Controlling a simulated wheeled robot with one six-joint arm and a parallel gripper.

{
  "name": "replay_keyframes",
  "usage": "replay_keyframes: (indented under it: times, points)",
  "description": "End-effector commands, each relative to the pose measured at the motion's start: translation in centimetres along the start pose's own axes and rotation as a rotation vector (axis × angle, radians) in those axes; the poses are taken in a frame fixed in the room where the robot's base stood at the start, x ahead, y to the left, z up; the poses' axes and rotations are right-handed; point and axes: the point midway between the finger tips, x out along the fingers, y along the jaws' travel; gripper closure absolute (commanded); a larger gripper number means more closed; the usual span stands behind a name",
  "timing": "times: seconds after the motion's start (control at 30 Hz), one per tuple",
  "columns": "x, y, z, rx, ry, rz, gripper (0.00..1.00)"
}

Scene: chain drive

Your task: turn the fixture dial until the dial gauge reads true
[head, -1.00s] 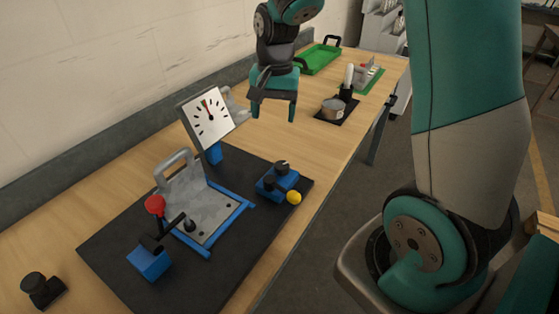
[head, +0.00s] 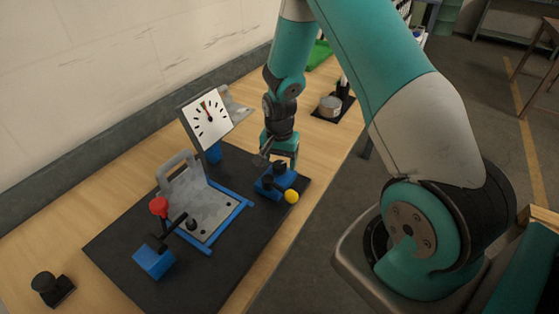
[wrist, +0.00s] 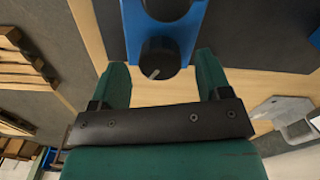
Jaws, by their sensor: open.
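The fixture dial is a black knob (head: 280,168) on a blue block (head: 268,188) at the right of the dark board. In the wrist view the knob (wrist: 158,58) carries a white pointer line and lies between my fingertips, with room on both sides. My gripper (head: 280,154) points down over the knob, open and empty; its fingers also show in the wrist view (wrist: 164,70). The dial gauge (head: 209,119) has a white face with black ticks, a red mark near the top and a dark needle close to it. The exact reading is too small to tell.
A grey plate (head: 208,213) with a handle stands in a blue frame, beside a red-knobbed lever (head: 159,206). A yellow ball (head: 291,197) is at the blue block's front. A pot (head: 330,106) stands farther back. A small black object (head: 51,288) lies at front left.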

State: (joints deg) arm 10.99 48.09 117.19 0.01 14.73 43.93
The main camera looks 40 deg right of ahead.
Motion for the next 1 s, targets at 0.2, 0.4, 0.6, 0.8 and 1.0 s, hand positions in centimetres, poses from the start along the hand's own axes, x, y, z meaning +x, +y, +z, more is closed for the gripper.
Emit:
replay_keyframes:
  times: [0.2,0.4,0.6,0.8,1.0]
  points:
    - [1.4,0.0,0.0,0.0,0.0,0.0,0.29]
    - [1.4,0.0,0.0,0.0,0.001,-0.001,0.29]
    - [1.4,0.0,0.0,0.0,0.0,0.0,0.64]
    - [1.5,0.0,0.0,-0.013,0.0,0.0,0.79]
    - [1.6,0.0,0.0,-0.191,0.002,-0.001,0.79]
